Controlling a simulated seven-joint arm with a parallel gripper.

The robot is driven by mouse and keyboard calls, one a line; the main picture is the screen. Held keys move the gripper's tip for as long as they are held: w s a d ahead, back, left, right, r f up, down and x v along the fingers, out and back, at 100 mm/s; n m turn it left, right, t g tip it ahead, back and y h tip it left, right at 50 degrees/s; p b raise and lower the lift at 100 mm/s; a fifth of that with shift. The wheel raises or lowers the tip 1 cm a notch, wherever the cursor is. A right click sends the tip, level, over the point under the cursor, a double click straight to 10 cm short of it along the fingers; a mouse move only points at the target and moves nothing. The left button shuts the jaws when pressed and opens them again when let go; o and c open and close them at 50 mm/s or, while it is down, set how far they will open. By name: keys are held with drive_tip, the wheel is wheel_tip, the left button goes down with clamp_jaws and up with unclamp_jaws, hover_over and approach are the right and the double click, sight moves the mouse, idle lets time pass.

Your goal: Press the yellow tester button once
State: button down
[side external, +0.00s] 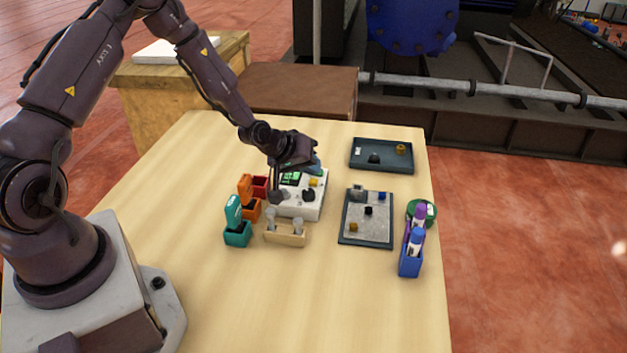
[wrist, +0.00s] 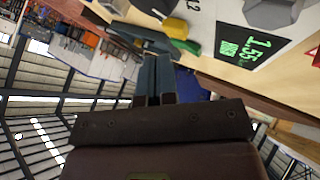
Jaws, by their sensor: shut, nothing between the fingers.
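The white tester (side external: 299,207) stands near the middle of the table, with a lit green screen (side external: 290,178) and a dark knob (side external: 308,194). Its yellow button (side external: 314,183) is on the top at the right. The yellow button also shows in the wrist view (wrist: 174,29), near the tester's display (wrist: 250,46). My gripper (side external: 316,168) is shut and empty, at the tester's far side, close to the button. Its fingers also show in the wrist view (wrist: 154,72), below the button in the picture. I cannot tell whether they touch anything.
Orange (side external: 250,213) and teal (side external: 237,238) holders and a beige stand (side external: 287,236) are in front of the tester. A grey tray (side external: 366,237) with small parts, a dark tray (side external: 365,165) and a blue holder (side external: 410,266) are to the right. The front table is clear.

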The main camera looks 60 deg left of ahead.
sight(311, 180)
idle(0.3)
drive_tip(key=shift+f, duration=0.4)
drive_tip(key=shift+f, duration=0.5)
idle(0.6)
drive_tip(key=shift+r, duration=0.95)
drive_tip(key=shift+r, duration=2.5)
